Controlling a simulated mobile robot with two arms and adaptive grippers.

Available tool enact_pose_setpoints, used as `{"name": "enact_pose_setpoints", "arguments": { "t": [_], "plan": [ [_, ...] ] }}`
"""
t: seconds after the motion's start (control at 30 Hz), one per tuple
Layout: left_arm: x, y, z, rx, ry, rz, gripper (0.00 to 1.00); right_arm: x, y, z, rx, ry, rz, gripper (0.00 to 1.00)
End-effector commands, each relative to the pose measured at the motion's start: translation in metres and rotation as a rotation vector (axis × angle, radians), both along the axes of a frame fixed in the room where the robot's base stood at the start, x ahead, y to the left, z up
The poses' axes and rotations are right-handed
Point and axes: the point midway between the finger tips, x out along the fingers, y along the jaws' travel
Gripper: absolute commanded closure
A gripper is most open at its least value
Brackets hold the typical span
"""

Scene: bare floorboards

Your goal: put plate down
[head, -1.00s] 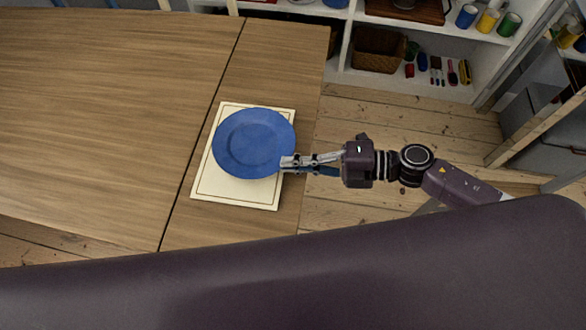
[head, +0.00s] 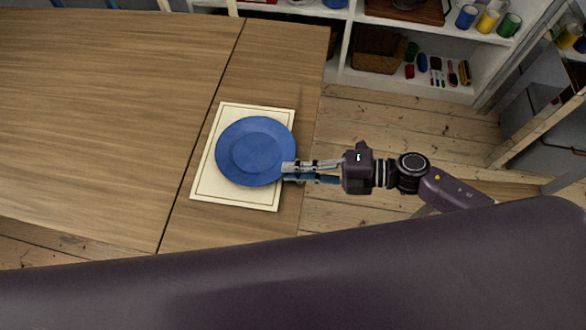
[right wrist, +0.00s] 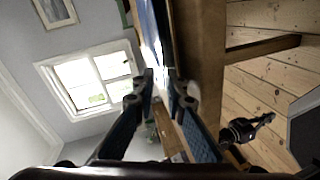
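The blue plate (head: 255,151) is over the cream placemat (head: 236,194) near the table's right end in the head view. It looks level and covers the mat's middle and upper right; I cannot tell whether its underside fully rests on the mat.
The wooden table (head: 100,110) is bare to the left of the mat. Its right edge lies just beyond the mat, with floorboards below. White shelves (head: 440,45) with a basket (head: 378,50), cups and small items stand at the back right.

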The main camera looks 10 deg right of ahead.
Motion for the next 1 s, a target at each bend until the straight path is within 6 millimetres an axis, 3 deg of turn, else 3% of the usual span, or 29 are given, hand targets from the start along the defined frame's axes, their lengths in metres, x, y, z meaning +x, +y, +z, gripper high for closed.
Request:
{"name": "enact_pose_setpoints", "arguments": {
  "t": [0.5, 0.7, 1.0],
  "plan": [
    [0.0, 0.003, -0.02, 0.003, -0.001, -0.001, 1.0, -0.026, -0.092, 0.017, -0.004, 0.002, 0.001, 0.88],
    [0.001, 0.003, -0.021, 0.003, -0.001, 0.0, 1.0, -0.03, -0.107, 0.023, -0.002, 0.0, 0.001, 0.88],
    [0.001, 0.003, -0.021, 0.004, -0.001, 0.0, 1.0, -0.027, -0.11, 0.022, 0.002, 0.004, -0.015, 0.88]
  ]
}}
